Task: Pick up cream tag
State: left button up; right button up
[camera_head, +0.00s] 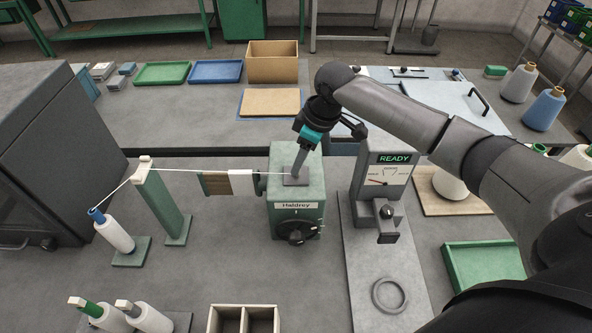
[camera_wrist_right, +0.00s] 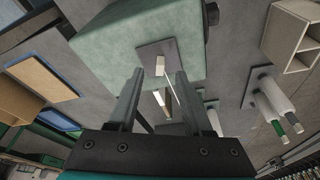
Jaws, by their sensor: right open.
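A small cream block that looks like the cream tag (camera_wrist_right: 160,66) stands on a dark square plate (camera_wrist_right: 178,50) on top of the green winder box in the right wrist view. A thin thread runs from beside it. My right gripper (camera_wrist_right: 158,75) is open, its fingers pointing at the plate with the tag between their lines; I see no contact. In the head view my right gripper (camera_head: 296,170) is over the plate (camera_head: 296,181) on the green winder box (camera_head: 297,212) and hides the tag. My left gripper is not in view.
A cream-and-brown piece (camera_head: 240,173) sits at the box's left, along the thread from the green post (camera_head: 158,203). A gauge unit reading READY (camera_head: 388,176) stands close on the right. A divided wooden box (camera_head: 243,320) and a grey ring (camera_head: 389,294) lie in front.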

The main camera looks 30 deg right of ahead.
jog(key=shift+x, duration=1.45)
jog(key=shift+c, duration=0.2)
grip_shut()
